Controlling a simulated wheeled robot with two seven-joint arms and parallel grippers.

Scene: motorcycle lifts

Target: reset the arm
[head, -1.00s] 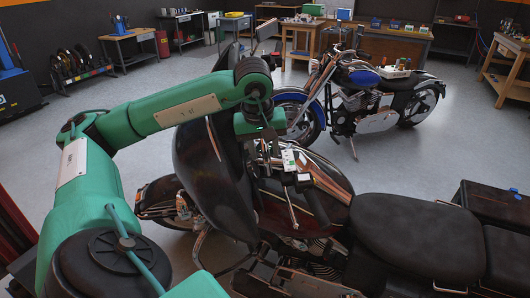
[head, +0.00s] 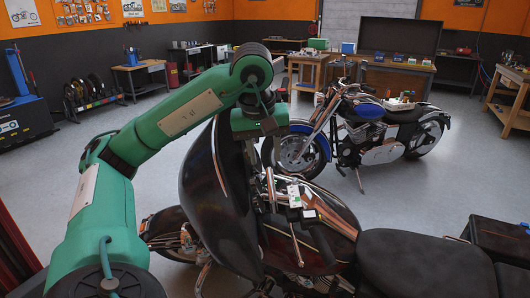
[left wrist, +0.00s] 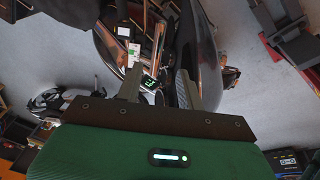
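My left arm comes in from the left in the head view and bends down at the wrist. My left gripper (head: 262,150) is over the front of a black motorcycle (head: 330,225), close to its fairing and handlebar. In the left wrist view the two fingers of the left gripper (left wrist: 160,78) stand apart with a gap between them. The motorcycle's handlebar area and a small lit display (left wrist: 149,83) show in and behind that gap. I see nothing gripped; whether a finger touches the bike I cannot tell. My right gripper is not in view.
A blue motorcycle (head: 365,107) stands behind the black one. Wooden workbenches (head: 400,68) line the back wall. The grey floor (head: 190,100) between is clear.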

